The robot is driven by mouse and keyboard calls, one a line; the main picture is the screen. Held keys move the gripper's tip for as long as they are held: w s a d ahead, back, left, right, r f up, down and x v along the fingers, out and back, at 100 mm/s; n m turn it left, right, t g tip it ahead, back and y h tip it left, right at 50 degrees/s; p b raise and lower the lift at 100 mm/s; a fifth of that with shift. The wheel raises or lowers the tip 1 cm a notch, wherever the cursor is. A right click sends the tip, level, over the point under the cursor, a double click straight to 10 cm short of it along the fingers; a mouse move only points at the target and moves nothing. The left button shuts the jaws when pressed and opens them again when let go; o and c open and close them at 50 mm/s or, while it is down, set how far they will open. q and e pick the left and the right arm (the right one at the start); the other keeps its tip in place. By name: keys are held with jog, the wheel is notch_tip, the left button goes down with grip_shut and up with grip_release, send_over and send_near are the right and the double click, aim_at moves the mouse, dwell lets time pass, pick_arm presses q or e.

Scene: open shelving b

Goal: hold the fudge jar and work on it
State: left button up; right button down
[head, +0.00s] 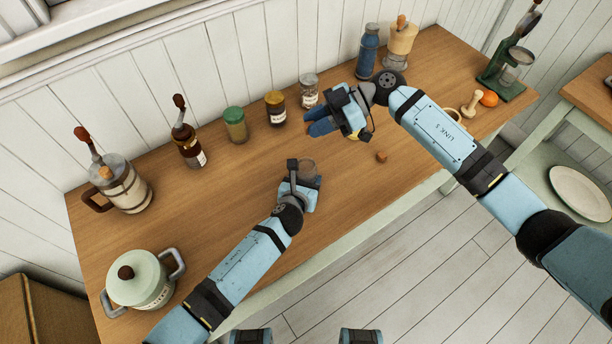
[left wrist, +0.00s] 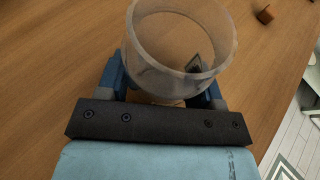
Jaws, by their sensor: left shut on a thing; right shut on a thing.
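A clear, open-topped jar, seemingly the fudge jar (head: 307,166), stands upright in my left gripper (head: 303,181) near the middle of the table. In the left wrist view the jar (left wrist: 180,60) is between the two blue fingers of my left gripper (left wrist: 165,92), with a small dark label on its wall. It looks empty. My right gripper (head: 320,122) is higher up and to the right, its blue fingers pointing left. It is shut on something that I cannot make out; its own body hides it. A small brown stopper (head: 381,156) lies on the table, also in the left wrist view (left wrist: 265,14).
A pale pot (head: 140,285) is front left. An orange (head: 489,98) is right.

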notch_tip(320, 180, down, 8)
jog(key=d, duration=0.1)
dwell(0.4)
jog(key=shift+f, duration=0.1)
jog(key=c, duration=0.9)
grip_release()
jog(key=shift+o, duration=0.2)
jog(key=shift+d, duration=0.1)
jog(key=v, duration=1.2)
